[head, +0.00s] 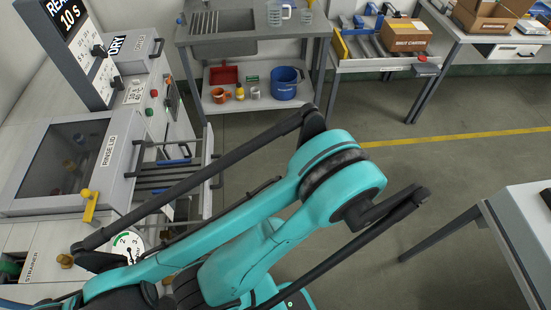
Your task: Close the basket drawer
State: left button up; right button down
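What looks like the basket drawer (206,163) sticks out to the right from the front of the grey machine at the left in the head view. It shows as a light frame with dark parallel bars, and it stands open. Its lower part is hidden behind my teal arm and a long dark bar. A blue piece lies on or beside the bars. My arm fills the lower middle of the picture. I cannot see the fingers of either gripper, so whether one touches the drawer does not show.
The machine has a dark-windowed rinse lid (65,158), a yellow-knobbed lever (90,205) and a display panel (75,40). A sink bench (250,50) stands behind, with a blue bucket (285,84) on its shelf. A table (525,235) stands at the right. Open floor lies between.

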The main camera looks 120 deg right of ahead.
aim_at(154, 178)
jog(key=l+z, duration=0.2)
jog(key=z, duration=2.95)
jog(key=l+u, duration=0.6)
